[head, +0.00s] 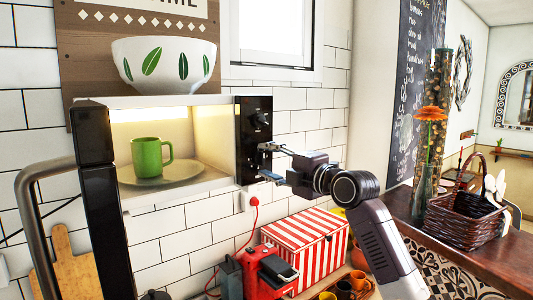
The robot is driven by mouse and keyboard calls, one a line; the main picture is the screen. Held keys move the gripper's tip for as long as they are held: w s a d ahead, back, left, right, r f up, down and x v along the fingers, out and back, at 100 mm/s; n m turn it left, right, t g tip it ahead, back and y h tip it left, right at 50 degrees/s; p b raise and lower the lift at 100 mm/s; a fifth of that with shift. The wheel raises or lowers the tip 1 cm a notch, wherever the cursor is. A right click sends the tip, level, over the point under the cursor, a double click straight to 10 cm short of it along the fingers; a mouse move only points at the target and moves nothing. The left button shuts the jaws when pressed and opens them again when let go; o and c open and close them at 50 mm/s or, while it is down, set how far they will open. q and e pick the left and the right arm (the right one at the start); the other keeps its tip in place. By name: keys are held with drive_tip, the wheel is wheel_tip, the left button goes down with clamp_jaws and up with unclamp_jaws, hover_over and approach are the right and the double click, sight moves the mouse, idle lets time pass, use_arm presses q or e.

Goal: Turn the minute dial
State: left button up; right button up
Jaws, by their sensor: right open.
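A microwave stands with its door (103,215) swung open to the left. Its black control panel (252,165) is on the right side of the opening. A dark dial (261,119) shows on the upper part of the panel; any dial lower down is hard to make out behind my fingers. My right gripper (267,160) is open, with one finger above the other, close to the panel's lower half and below the upper dial. I cannot tell whether the fingers touch the panel. My left gripper is not in view.
A green mug (152,158) stands on the plate inside the lit microwave. A white leaf-patterned bowl (165,66) sits on top. Below are a red-striped box (305,240), a red appliance (265,275) and several small cups. A wicker basket (465,215) stands on the counter at right.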

drive_tip(key=shift+w+a, duration=0.15)
drive_tip(key=shift+w, duration=0.15)
drive_tip(key=shift+c, duration=0.6)
drive_tip(key=c, duration=1)
drive_tip(key=shift+c, duration=0.2)
drive_tip(key=shift+f+m, duration=0.1)
drive_tip(key=shift+m, duration=0.2)
